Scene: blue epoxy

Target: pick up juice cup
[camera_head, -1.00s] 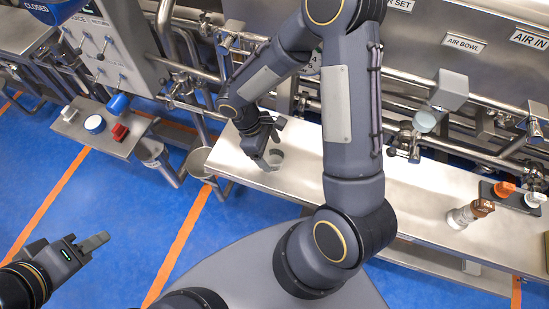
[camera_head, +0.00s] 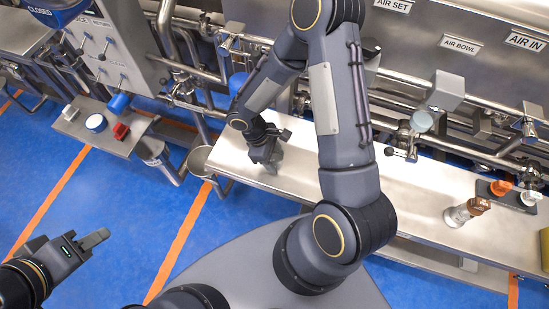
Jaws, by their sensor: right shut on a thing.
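My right gripper (camera_head: 266,158) is at the left end of the steel bench (camera_head: 410,190), its fingers pointing down. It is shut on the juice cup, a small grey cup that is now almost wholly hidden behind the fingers. I cannot tell whether the cup still touches the bench. My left gripper (camera_head: 88,242) is low at the far left, over the blue floor, away from the bench. Only part of its fingers shows, so I cannot tell its opening.
A clear bottle with a brown cap (camera_head: 467,212) stands on the bench's right part. Beside it a black holder (camera_head: 487,188) bears orange and white caps. Steel pipes and valves run behind the bench. A round steel bucket (camera_head: 198,160) hangs off its left end.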

